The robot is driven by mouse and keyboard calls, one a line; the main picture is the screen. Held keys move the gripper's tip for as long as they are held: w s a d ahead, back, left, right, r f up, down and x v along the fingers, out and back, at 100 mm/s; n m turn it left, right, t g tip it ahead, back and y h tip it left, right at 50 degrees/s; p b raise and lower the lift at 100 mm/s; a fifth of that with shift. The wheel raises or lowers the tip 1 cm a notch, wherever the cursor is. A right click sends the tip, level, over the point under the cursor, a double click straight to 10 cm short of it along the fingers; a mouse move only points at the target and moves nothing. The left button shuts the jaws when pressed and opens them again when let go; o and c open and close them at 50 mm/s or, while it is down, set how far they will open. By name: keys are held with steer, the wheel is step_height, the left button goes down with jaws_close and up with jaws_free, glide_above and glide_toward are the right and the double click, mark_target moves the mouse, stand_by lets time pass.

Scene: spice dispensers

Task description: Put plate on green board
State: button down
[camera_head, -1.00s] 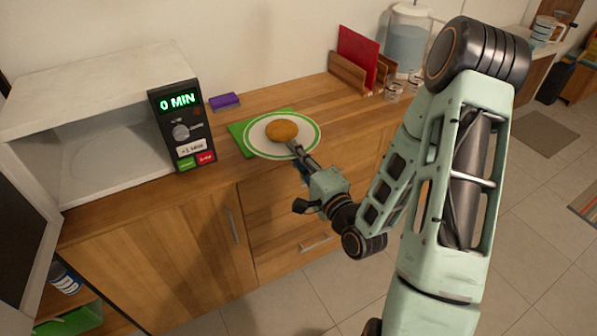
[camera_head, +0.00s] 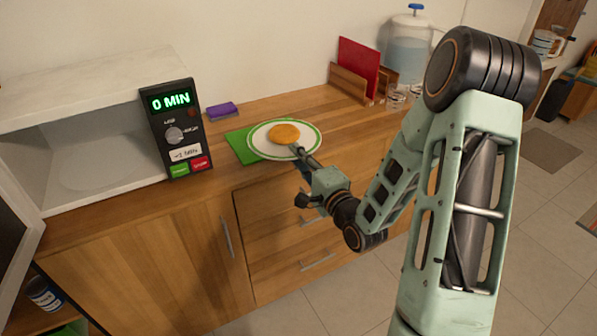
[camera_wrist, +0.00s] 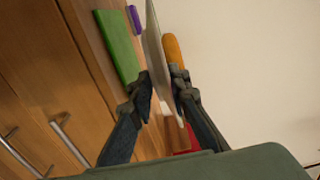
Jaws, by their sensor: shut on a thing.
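The white plate (camera_head: 263,148) with a green rim carries an orange-brown round food item (camera_head: 285,133). My gripper (camera_head: 297,149) is shut on the plate's near edge. In the wrist view the plate (camera_wrist: 154,45) shows edge-on between the fingers (camera_wrist: 162,84), with the food (camera_wrist: 173,50) on its upper side. The green board (camera_head: 240,146) lies on the counter, partly hidden behind the plate in the head view. In the wrist view the board (camera_wrist: 118,45) is apart from the plate, with a gap between them, so the plate is held above the counter.
An open microwave (camera_head: 95,150) with a control panel (camera_head: 176,128) stands left of the board. A purple sponge (camera_head: 221,109) lies behind the board. A wooden rack with a red board (camera_head: 358,68) and a water dispenser (camera_head: 408,48) stand at back right. Counter right of the plate is clear.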

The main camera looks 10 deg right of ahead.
steer(key=w+f+b, duration=0.1)
steer(key=w+f, duration=0.2)
steer(key=f, duration=0.3)
steer(key=shift+d+f, duration=0.3)
steer(key=shift+d, duration=0.1)
steer(key=shift+f+b, duration=0.2)
steer(key=shift+b, duration=0.1)
steer(key=c, duration=1.8)
jaws_free()
steer(key=shift+r, duration=0.1)
